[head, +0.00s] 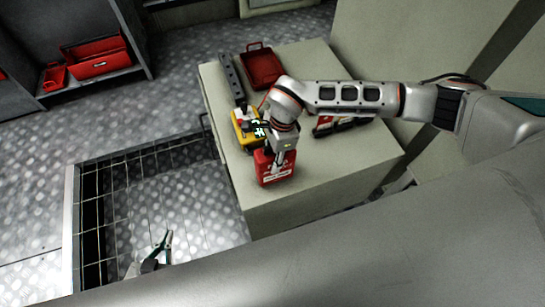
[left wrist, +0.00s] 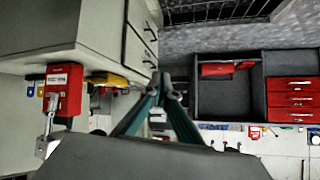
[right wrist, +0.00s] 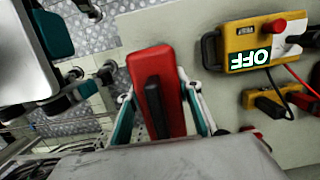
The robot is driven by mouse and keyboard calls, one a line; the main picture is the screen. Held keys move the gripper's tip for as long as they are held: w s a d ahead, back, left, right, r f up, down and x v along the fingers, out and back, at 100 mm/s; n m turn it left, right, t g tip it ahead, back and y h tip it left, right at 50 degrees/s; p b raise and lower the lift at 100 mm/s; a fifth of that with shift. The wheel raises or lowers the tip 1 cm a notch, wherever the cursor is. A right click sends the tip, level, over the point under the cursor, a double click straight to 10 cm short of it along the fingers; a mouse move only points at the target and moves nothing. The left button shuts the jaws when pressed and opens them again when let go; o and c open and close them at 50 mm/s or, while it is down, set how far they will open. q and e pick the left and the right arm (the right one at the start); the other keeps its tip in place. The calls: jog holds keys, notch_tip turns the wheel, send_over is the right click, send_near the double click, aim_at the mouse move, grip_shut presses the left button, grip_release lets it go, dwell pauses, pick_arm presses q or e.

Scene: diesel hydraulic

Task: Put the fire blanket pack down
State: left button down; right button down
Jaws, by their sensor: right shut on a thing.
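The fire blanket pack (head: 270,172) is a red box with a white label, at the near edge of the pale cabinet top (head: 300,203). My right gripper (head: 278,158) is shut on it from above. In the right wrist view the pack (right wrist: 176,78) sits between the two fingers, with a dark bar along it. It also shows in the left wrist view (left wrist: 66,85), close to the cabinet top. I cannot tell whether it touches the surface. My left gripper (head: 165,243) is empty, away from the cabinet over the floor; its fingertips (left wrist: 166,82) meet.
A yellow box (head: 243,128) marked OFF stands beside the pack. A red case (head: 262,66), a dark bar (head: 231,77) and a red-and-black item (head: 335,124) lie further along the top. A shelf with red bins (head: 97,58) is at the far left.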

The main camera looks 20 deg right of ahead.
jog(key=c, duration=1.4)
grip_release()
jog(key=shift+f, duration=0.1)
pick_arm(q)
jog(key=shift+s+f, duration=0.3)
jog(key=shift+s, duration=0.05)
pick_arm(e)
jog(key=r, duration=0.3)
jog(key=d+r+p, duration=0.1)
jog(key=r, duration=0.7)
jog(key=shift+d+p, duration=0.3)
jog(key=shift+p, duration=0.05)
jog(key=shift+d+r, duration=0.1)
jog(key=shift+r, duration=0.4)
pick_arm(q)
jog(key=shift+d+r, duration=0.25)
jog(key=shift+r, duration=0.45)
jog(key=shift+s, duration=0.1)
